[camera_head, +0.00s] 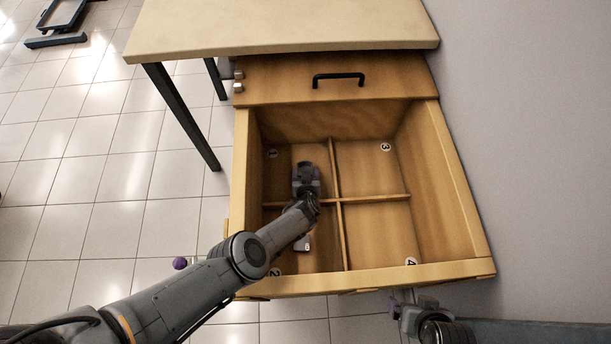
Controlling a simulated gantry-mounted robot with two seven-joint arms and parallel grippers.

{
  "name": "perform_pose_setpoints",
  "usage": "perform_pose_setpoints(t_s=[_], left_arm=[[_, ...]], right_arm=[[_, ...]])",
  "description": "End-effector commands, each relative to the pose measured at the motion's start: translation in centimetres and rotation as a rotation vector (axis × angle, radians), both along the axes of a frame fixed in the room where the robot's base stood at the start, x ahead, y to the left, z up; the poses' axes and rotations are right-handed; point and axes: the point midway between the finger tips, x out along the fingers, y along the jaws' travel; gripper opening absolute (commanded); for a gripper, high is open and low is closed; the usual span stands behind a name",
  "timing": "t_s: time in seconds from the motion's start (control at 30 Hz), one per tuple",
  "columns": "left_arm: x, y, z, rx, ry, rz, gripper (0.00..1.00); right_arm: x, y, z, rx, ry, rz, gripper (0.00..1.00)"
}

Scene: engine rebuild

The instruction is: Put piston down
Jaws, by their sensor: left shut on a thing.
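My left gripper (307,178) reaches into the open wooden drawer (462,190), over the compartment marked 1 at the far left. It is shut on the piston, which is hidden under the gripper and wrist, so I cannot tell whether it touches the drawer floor. A small pale, metallic-looking object (302,243) lies in the compartment marked 2, partly covered by my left arm. My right gripper (405,302) is outside the drawer, by its front edge at the lower right; its jaws are not clear.
Crossed dividers (372,198) split the drawer into compartments. Those marked 3 and 4, on the right, look empty. A grey wall (530,120) stands close on the right.

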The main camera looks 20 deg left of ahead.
Motion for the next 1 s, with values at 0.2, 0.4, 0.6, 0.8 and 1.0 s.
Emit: perform_pose_setpoints(t_s=[0.2,0.4,0.6,0.8,1.0], left_arm=[[0.16,0.00,0.06,0.001,-0.004,0.000,0.20],[0.13,-0.01,-0.34,0.001,-0.003,-0.001,0.20],[0.03,-0.03,-0.44,0.000,0.000,-0.001,0.90],[0.04,-0.02,-0.45,0.000,0.000,0.000,0.94],[0.05,0.00,-0.17,0.000,-0.001,0.000,0.94]], right_arm=[[-0.01,-0.01,-0.11,0.000,0.000,0.000,0.91],[0.00,-0.12,-0.44,-0.005,-0.002,0.004,0.91],[-0.02,-0.23,-0.48,-0.009,0.000,0.006,0.91],[-0.01,-0.22,-0.47,-0.009,-0.001,0.006,0.91],[0.00,-0.17,-0.19,-0.008,-0.001,0.005,0.91]])
